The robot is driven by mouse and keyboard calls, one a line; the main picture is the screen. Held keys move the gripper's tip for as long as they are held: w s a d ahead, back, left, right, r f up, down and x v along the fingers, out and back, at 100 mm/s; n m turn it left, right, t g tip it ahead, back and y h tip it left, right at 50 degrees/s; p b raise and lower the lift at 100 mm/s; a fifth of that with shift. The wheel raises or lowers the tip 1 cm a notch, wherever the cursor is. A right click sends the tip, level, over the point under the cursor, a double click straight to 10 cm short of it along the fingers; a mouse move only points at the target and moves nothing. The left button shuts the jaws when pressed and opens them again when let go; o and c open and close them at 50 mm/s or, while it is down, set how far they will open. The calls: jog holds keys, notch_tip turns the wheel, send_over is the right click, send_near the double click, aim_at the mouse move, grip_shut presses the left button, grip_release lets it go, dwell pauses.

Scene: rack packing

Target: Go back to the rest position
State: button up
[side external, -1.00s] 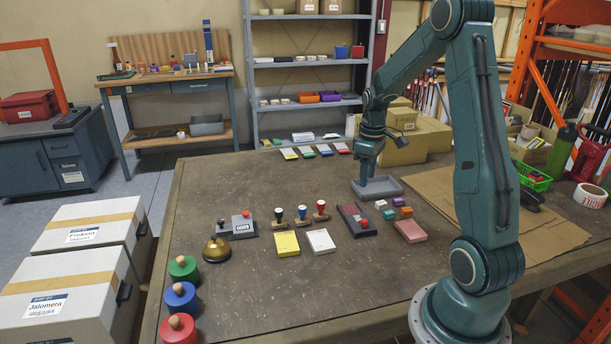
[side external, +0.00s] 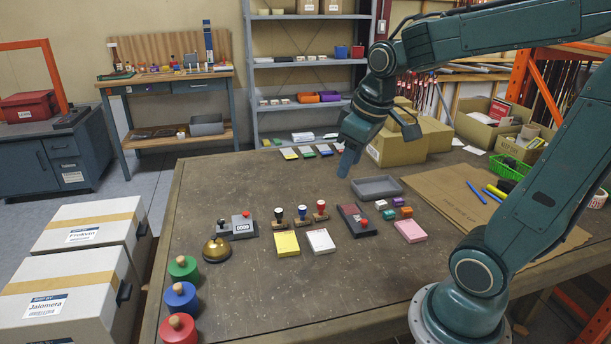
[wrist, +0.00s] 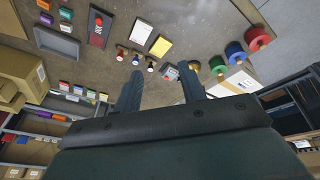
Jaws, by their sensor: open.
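My gripper (side external: 347,163) is up in the air over the far part of the workbench, left of the grey tray. In the wrist view my gripper (wrist: 160,92) shows two dark fingers spread apart with nothing between them. The grey tray (side external: 377,187) lies on the bench and looks empty; it also shows in the wrist view (wrist: 57,43). My gripper is clear of the tray and touches nothing that I can see.
The workbench (side external: 240,180) holds stamps (side external: 302,214), yellow and white pads (side external: 287,243), a bell (side external: 216,250), and round red, blue and green pieces (side external: 180,297) at the left edge. Cardboard boxes (side external: 405,148) stand behind my gripper. The bench's left middle is clear.

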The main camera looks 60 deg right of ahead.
jog(key=s+a+r+t+y, duration=0.1)
jog(key=s+a+t, duration=0.1)
jog(key=s+a, duration=0.6)
jog(key=shift+s+r, duration=0.2)
jog(key=shift+s, duration=0.05)
